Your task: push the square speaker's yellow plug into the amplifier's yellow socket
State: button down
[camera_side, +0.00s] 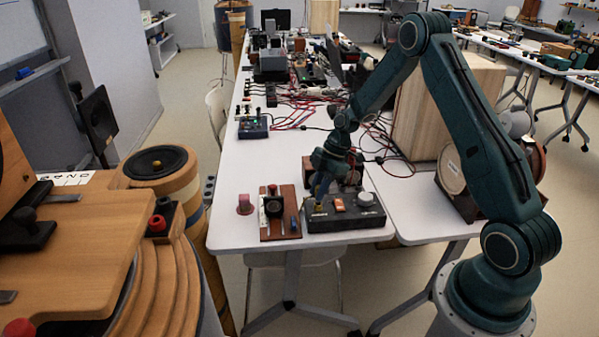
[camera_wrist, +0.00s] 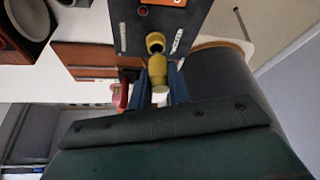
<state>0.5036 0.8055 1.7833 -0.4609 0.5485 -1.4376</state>
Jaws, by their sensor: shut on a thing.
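The amplifier is a black box (camera_side: 345,219) with an orange switch and a pale knob, near the front of the white table. Its dark panel (camera_wrist: 190,20) fills the top of the wrist view. A yellow socket (camera_wrist: 155,41) stands on that panel. My gripper (camera_wrist: 159,76) has its two blue fingers shut on a yellow plug (camera_wrist: 158,70), in line with the socket. The plug's tip is very close to the socket; I cannot tell whether it has entered. In the side view my gripper (camera_side: 319,188) points down at the amplifier's left end. Which speaker is the square one is unclear.
A large wooden cabinet (camera_side: 430,110) stands behind my arm. Red cables (camera_side: 310,93) and electronics crowd the table's far part.

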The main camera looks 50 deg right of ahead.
jog(key=shift+f, duration=1)
dwell(2.2)
jog(key=c, duration=1.2)
grip_release()
jog(key=shift+c, duration=0.2)
jog(key=shift+r, duration=0.15)
jog(key=shift+r, duration=3.65)
